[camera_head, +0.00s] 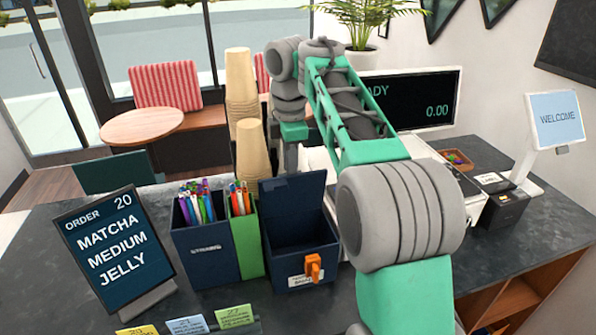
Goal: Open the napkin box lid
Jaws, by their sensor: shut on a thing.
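My gripper (290,160) points down from the green wrist at the lid's top edge. It is shut on the lid, though its fingertips are mostly hidden behind it.
An order sign (118,245) stands at left.

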